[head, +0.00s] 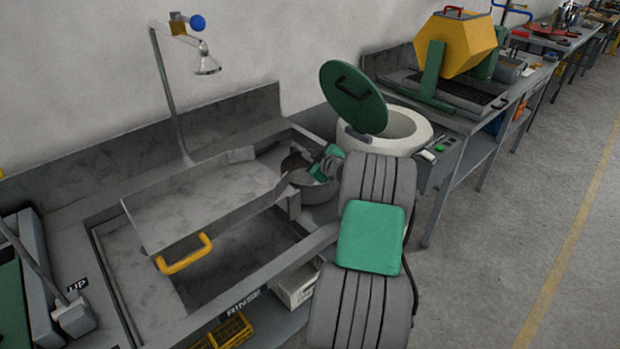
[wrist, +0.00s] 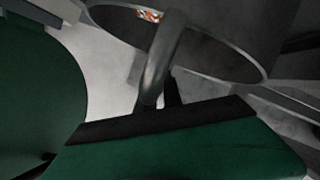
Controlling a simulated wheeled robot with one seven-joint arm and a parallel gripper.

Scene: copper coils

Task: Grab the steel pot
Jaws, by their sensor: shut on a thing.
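The steel pot (head: 318,193) is a grey round vessel with a dark inside, at the right end of the sink bench in the head view, partly hidden by my arm. In the wrist view the pot (wrist: 262,28) fills the top, with its curved handle (wrist: 163,55) coming toward me. My gripper (wrist: 158,103) is shut on that handle; the dark fingers show on its lower end. In the head view my gripper (head: 305,174) is small and close against the pot. Something small, orange and white, shows at the pot's opening. Whether the pot touches the bench is unclear.
A pale round tub (head: 405,130) with a raised green lid (head: 352,97) stands just behind the pot. A sloping metal tray (head: 200,200) with a yellow handle (head: 185,256) lies left, over the sink. Open floor (head: 500,240) lies right.

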